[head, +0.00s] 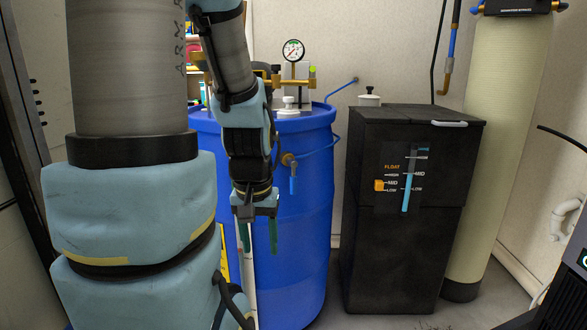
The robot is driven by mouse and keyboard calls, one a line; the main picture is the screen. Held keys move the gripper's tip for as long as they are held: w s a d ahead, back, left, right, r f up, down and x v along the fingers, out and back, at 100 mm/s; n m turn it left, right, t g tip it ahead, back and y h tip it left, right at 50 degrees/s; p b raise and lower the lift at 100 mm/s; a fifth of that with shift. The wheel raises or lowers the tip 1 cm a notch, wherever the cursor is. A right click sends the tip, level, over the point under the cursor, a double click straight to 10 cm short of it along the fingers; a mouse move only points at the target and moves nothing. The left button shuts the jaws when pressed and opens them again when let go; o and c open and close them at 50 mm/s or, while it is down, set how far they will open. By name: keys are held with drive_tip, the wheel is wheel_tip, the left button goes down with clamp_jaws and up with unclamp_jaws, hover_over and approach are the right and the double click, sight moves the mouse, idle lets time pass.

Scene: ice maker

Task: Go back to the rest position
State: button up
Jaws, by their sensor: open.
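My gripper (259,236) hangs pointing down in the head view, in front of the blue barrel (305,220). Its two green-tipped fingers are apart, and I see nothing between them. My arm is folded, with the forearm coming down from the top of the picture. A large arm link fills the left side and hides what is behind it. I cannot tell the distance between my fingers and the barrel.
A black cabinet (380,255) with a float gauge (408,180) stands right of the barrel. A tall cream tank (497,130) stands behind it on the right. A pressure gauge (293,50) and brass fittings sit above the barrel. A dark machine (565,285) edges in at lower right.

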wheel_tip(320, 180, up, 21)
drive_tip(key=p, duration=1.9)
